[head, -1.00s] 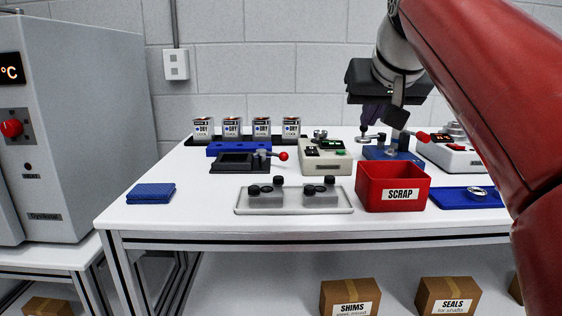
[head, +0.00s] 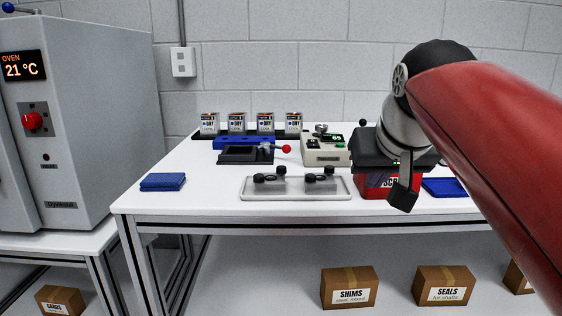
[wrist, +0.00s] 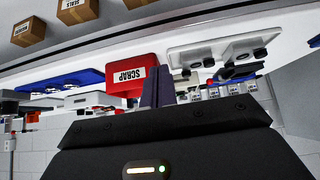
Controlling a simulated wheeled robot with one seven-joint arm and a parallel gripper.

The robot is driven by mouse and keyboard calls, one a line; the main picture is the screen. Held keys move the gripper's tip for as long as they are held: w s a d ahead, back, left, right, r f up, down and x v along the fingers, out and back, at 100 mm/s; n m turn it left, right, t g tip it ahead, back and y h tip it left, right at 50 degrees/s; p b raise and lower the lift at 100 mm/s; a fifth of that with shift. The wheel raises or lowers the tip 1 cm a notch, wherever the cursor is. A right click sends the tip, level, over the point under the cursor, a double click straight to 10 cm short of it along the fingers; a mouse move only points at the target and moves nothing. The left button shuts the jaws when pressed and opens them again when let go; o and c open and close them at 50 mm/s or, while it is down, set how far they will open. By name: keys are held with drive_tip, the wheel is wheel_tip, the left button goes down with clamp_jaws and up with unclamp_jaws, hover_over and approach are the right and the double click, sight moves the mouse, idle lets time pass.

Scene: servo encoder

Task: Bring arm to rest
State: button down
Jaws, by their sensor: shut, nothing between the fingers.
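My gripper (wrist: 157,76) shows in the wrist view as two dark purple fingers close together with nothing between them. In the head view my red arm reaches in from the right, and the dark gripper body hangs in front of the red SCRAP bin (head: 362,187), hiding much of it. The fingers are hard to make out there. The wrist view is upside down and shows the SCRAP bin (wrist: 136,78) just left of the fingers; I cannot tell whether they touch it.
Behind are a black fixture (head: 245,157), a beige device (head: 325,150) and several DRY tins (head: 236,123). A blue cloth (head: 162,181) lies left, near the oven (head: 100,120).

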drive_tip(key=s+f+g, duration=0.1)
drive_tip(key=s+f, duration=0.6)
drive_tip(key=f, duration=0.5)
drive_tip(key=s+f+g, duration=0.1)
drive_tip(key=s+f, duration=0.7)
drive_tip(key=f, duration=0.4)
drive_tip(key=shift+d+f, duration=0.15)
drive_tip(key=shift+f, duration=0.15)
idle(2.6)
